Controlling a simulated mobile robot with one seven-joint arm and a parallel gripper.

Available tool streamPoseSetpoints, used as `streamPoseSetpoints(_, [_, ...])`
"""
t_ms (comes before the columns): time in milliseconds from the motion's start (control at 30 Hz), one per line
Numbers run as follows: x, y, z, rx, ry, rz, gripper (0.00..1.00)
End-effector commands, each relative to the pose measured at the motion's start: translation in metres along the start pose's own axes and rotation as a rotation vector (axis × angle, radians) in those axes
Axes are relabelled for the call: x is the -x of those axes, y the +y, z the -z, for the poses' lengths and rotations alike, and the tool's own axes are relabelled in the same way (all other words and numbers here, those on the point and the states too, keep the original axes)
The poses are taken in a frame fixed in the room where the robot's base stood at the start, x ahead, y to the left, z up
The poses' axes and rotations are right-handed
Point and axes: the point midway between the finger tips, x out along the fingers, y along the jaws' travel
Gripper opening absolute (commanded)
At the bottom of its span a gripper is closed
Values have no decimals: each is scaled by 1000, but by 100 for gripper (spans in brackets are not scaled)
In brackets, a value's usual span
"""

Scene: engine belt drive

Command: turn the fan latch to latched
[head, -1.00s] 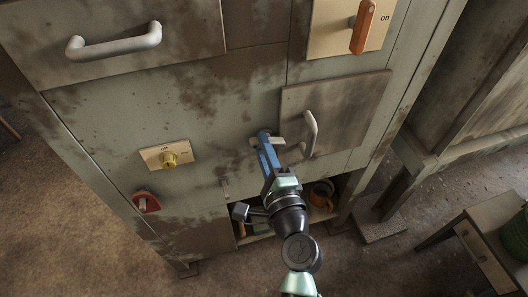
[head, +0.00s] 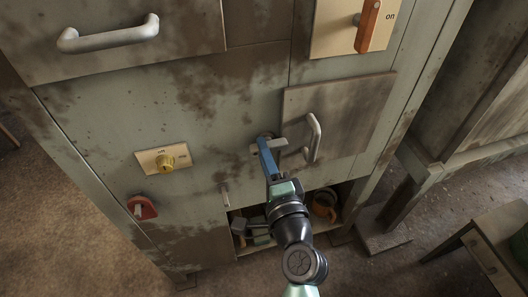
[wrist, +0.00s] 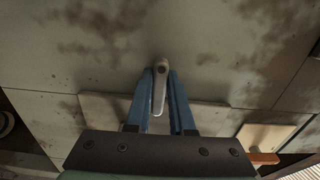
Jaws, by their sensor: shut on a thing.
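The fan latch appears to be the small grey lever (wrist: 160,88) between my fingers in the wrist view. Its round pivot end is at the top and its arm runs down towards the edge of the door panel (wrist: 100,110). In the head view, part of the lever (head: 282,143) shows at the left edge of the brown door panel (head: 365,110). My gripper (head: 265,145) is shut on the lever, with a blue finger on each side of it in the wrist view (wrist: 160,92). The fingers hide part of the lever in the head view.
The door's grey handle (head: 314,138) stands close right of my gripper. A yellow knob (head: 167,162) and a red piece with a grey grip (head: 142,208) are to the left. An orange switch handle (head: 368,25) is above right. An open shelf (head: 325,205) lies below.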

Motion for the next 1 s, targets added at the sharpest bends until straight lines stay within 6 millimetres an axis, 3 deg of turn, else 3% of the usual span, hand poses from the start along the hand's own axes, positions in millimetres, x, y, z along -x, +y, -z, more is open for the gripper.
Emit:
streamPoseSetpoints(100, [0, 1, 0, 3, -1, -3, 0])
streamPoseSetpoints(133, [0, 1, 0, 3, -1, -3, 27])
streamPoseSetpoints(200, [0, 1, 0, 3, -1, -3, 34])
streamPoseSetpoints(567, [5, 1, 0, 0, 1, -1, 34])
streamPoseSetpoints(733, [30, 1, 0, 1, 2, -3, 34])
streamPoseSetpoints(1000, [88, 2, 0, 1, 2, -4, 34])
